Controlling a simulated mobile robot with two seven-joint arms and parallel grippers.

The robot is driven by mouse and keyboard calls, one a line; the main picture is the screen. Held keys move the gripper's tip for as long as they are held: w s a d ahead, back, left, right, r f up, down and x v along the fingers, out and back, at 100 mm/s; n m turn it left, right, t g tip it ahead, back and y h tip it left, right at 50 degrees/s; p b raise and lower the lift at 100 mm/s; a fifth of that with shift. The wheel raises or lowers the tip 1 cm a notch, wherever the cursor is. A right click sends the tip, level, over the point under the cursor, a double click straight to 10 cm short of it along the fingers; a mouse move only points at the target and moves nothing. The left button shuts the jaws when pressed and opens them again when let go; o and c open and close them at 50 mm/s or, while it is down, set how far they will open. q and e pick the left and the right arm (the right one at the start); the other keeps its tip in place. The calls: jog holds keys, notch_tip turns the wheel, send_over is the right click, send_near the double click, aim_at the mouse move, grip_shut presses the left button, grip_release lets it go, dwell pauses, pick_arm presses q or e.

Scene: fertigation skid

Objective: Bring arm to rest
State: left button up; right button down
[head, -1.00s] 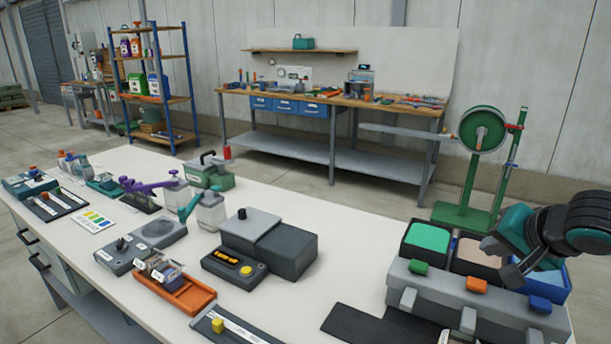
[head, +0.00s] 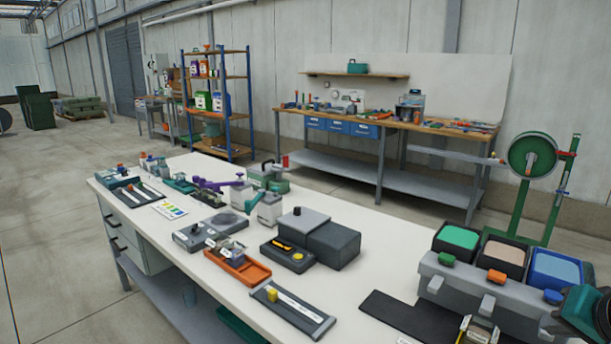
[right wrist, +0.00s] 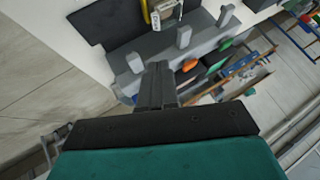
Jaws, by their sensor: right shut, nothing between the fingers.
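My right gripper shows in the right wrist view (right wrist: 158,82), with its dark fingers together and nothing between them. In the head view only part of my right arm and its teal hand shows, at the lower right edge beside the grey bin stand (head: 455,285). The stand holds a green bin (head: 457,238), a beige bin (head: 506,254) and a blue bin (head: 556,269). In the right wrist view the gripper is above or close to the stand's grey front (right wrist: 160,50); I cannot tell whether it touches. My left gripper is in neither view.
The white table (head: 385,265) bears an orange tray (head: 250,272), a dark grey box (head: 333,247), a slide gauge (head: 292,310) and a dark mat (head: 405,318). A green reel stand (head: 530,185) stands behind the bins. Open floor (head: 60,220) lies left of the table.

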jog(key=s+a+f+n, duration=0.1)
jog(key=s+a+f, duration=0.1)
jog(key=f, duration=0.2)
jog(key=s+a+f+n+g, duration=0.1)
jog(key=s+a+f+n, duration=0.1)
jog(key=s+f, duration=0.1)
jog(key=s+a+f+n+g, duration=0.1)
jog(key=s+a+f, duration=0.2)
jog(key=f, duration=0.2)
jog(key=shift+s+n, duration=0.2)
jog(key=shift+n, duration=0.2)
jog(key=s+a+f+n+g, duration=0.3)
jog(key=s+a+f+n, duration=0.15)
jog(key=s+a, duration=0.7)
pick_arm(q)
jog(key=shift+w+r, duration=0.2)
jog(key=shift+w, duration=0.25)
pick_arm(e)
jog(key=w+a+f+n+t+y, duration=0.1)
jog(key=w+a+f+t+y, duration=0.1)
jog(key=w+f+t, duration=0.5)
jog(key=shift+w+a+f+n+y, duration=0.2)
jog(key=shift+a+f+n+y, duration=0.2)
jog(key=shift+f, duration=0.3)
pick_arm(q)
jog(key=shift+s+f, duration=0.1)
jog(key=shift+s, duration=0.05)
